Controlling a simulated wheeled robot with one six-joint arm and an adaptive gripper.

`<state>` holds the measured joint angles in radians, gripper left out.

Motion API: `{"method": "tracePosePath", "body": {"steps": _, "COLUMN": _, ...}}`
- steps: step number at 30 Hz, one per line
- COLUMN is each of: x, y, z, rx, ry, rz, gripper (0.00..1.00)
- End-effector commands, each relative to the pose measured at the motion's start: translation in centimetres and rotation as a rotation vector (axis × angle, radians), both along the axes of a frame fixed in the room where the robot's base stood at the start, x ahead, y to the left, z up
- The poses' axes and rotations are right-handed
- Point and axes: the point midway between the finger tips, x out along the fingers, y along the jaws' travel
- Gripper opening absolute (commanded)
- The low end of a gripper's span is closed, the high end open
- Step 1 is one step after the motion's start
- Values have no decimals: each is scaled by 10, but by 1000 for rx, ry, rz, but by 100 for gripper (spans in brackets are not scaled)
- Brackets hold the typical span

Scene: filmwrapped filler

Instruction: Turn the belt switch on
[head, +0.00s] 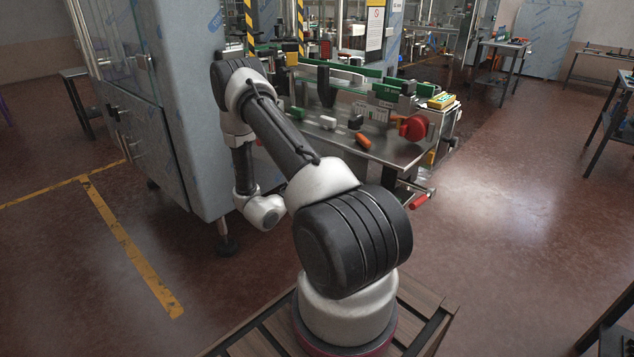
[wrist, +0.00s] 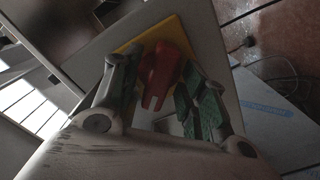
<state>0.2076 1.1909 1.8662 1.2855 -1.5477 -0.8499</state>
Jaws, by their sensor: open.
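A red switch handle (wrist: 158,74) on a yellow plate (wrist: 172,29) shows in the wrist view; it looks like the belt switch, though no label can be read. The plate sits on a grey panel. My gripper (wrist: 160,82) is open, with one green-padded finger on each side of the red handle. I cannot tell whether either finger touches it. In the head view, my arm reaches down beside the tall grey cabinet, and the gripper and the switch are hidden.
The tall grey cabinet (head: 181,120) stands close to my arm on the left. A steel worktable (head: 396,151) with a red handwheel (head: 416,127) and several small parts is behind the arm.

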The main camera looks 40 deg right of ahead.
Motion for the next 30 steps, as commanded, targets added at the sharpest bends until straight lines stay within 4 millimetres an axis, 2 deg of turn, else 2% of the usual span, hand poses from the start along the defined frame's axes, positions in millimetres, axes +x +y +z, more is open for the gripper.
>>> {"method": "tracePosePath", "body": {"steps": 2, "x": 0, "y": 0, "z": 0, "rx": 0, "ry": 0, "rz": 0, "gripper": 43}}
{"method": "tracePosePath", "body": {"steps": 9, "x": 0, "y": 0, "z": 0, "rx": 0, "ry": 0, "rz": 0, "gripper": 0}}
{"method": "tracePosePath", "body": {"steps": 20, "x": 0, "y": 0, "z": 0, "rx": 4, "ry": -38, "rz": 0, "gripper": 0}}
{"method": "tracePosePath", "body": {"steps": 30, "x": 1, "y": 1, "z": -1, "rx": 22, "ry": -256, "rz": 0, "gripper": 0}}
